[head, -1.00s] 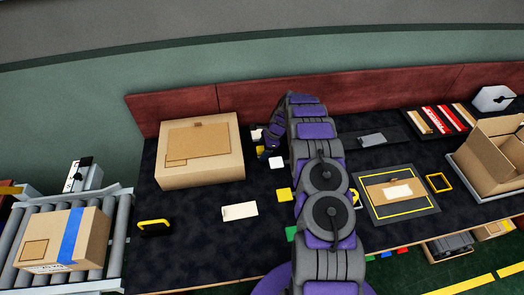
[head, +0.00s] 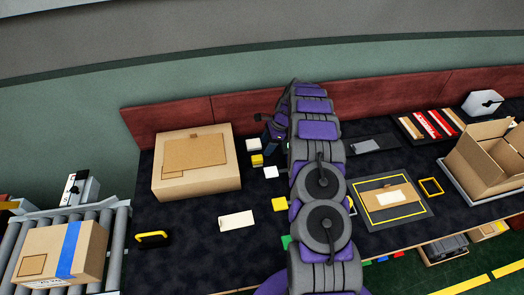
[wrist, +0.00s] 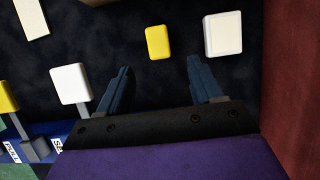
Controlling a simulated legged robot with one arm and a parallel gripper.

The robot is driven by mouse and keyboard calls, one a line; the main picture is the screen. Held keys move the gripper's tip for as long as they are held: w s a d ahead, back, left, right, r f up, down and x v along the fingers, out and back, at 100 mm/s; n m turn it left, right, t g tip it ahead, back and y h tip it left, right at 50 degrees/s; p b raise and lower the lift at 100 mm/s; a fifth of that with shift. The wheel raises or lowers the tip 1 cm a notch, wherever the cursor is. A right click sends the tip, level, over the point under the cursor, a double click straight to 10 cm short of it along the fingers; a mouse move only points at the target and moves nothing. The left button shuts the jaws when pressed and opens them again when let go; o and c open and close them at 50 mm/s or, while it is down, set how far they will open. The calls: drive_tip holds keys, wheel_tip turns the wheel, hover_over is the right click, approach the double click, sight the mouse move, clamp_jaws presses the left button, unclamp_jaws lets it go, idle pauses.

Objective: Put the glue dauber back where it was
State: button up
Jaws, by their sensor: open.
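My gripper (head: 268,130) is over the back of the dark table, beside the brown box. In the wrist view its two fingers (wrist: 160,66) are apart with nothing between them. A small yellow block (wrist: 157,42) lies just beyond the gap, with a white block (wrist: 223,34) to its right. Another white block (wrist: 70,84) with a grey stem stands left of the fingers. In the head view the yellow block (head: 257,160) and the two white blocks (head: 253,144) (head: 270,171) show left of my arm. I cannot tell which object is the glue dauber.
A closed brown box (head: 205,185) stands left of the blocks. A white card (head: 237,220) and a black-yellow item (head: 152,239) lie in front. An open carton (head: 485,155) stands at the right. A roller conveyor (head: 112,245) borders the left. A red-brown back panel (head: 165,118) closes the rear.

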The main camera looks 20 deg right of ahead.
drive_tip(key=s+a+r+n+g, duration=0.1)
drive_tip(key=s+a+r+n, duration=0.3)
drive_tip(key=r, duration=0.5)
drive_tip(key=s+a+r+n, duration=0.3)
drive_tip(key=s+a+r, duration=0.25)
drive_tip(key=r, duration=0.35)
drive_tip(key=s+a+r+n+g+h, duration=0.1)
drive_tip(key=s+a+r+n, duration=0.2)
drive_tip(key=s+r, duration=0.35)
drive_tip(key=s+a+r+n+h, duration=0.1)
drive_tip(key=s+a+r+n, duration=0.25)
drive_tip(key=s, duration=0.55)
drive_tip(key=s+a+r+n+h, duration=0.1)
drive_tip(key=s+n, duration=0.5)
drive_tip(key=s, duration=1.8)
drive_tip(key=shift+a+n+g+h, duration=0.25)
drive_tip(key=shift+n+g+h, duration=0.15)
drive_tip(key=shift+h, duration=0.3)
